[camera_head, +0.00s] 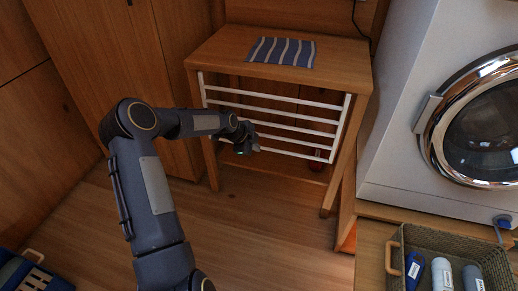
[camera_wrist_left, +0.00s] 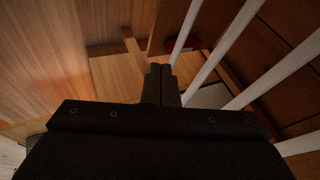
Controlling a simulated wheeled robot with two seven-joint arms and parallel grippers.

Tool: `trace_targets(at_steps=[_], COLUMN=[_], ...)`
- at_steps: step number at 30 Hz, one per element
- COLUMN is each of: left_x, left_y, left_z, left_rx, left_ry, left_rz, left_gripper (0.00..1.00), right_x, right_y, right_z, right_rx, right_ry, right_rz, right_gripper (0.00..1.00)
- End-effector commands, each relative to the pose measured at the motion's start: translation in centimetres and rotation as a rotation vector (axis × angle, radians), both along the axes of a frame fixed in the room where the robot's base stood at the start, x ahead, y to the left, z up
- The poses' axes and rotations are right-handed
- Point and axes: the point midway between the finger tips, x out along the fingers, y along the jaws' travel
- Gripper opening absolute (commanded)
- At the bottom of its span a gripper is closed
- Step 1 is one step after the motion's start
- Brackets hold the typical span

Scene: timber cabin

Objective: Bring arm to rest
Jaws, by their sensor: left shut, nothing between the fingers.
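My left arm comes in from the lower left in the head view and bends at the elbow toward the wooden table. My left gripper (camera_head: 250,145) is in front of the table's white rack, near its lower bars. In the left wrist view the gripper's fingers (camera_wrist_left: 161,84) are together with nothing between them. White bars pass close by on the right of that view; I cannot tell whether the gripper touches them. My right gripper is in neither view.
The wooden table (camera_head: 210,48) has a white barred rack (camera_head: 285,116) and a striped blue cloth (camera_head: 282,52) on top. A red object (camera_head: 316,160) sits behind the bars. A washing machine (camera_head: 405,130) and a basket of bottles (camera_head: 440,245) are at right. Floor (camera_head: 265,235) in front is clear.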

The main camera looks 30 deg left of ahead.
Motion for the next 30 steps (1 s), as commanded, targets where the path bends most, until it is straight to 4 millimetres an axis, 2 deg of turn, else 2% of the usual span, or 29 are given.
trace_targets(at_steps=[1,6,17,20,23,26,30], left_x=[-0.5,-1.8,-2.5,-3.2,-5.3,-9.0,-15.6], left_y=[0.4,0.9,0.9,-0.2,-2.4,-5.0,-8.1], left_z=[1.1,3.1,4.2,6.0,9.5,13.6,18.2], left_rx=[0.001,0.000,-0.001,-0.006,-0.024,-0.059,-0.144], left_ry=[0.000,0.001,0.005,0.023,0.068,0.123,0.188], left_rz=[0.002,0.002,0.001,0.023,0.089,0.212,0.434], left_gripper=[0.00,0.00,0.00,0.00,0.00,0.00,0.00], right_x=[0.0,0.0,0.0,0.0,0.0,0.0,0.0], right_y=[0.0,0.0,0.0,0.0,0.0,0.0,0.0], right_z=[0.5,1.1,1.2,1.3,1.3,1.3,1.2], right_rx=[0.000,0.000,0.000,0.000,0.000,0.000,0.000], right_ry=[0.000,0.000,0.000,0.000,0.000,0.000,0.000], right_rz=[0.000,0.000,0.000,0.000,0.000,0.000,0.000], right_gripper=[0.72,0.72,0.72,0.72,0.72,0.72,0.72])
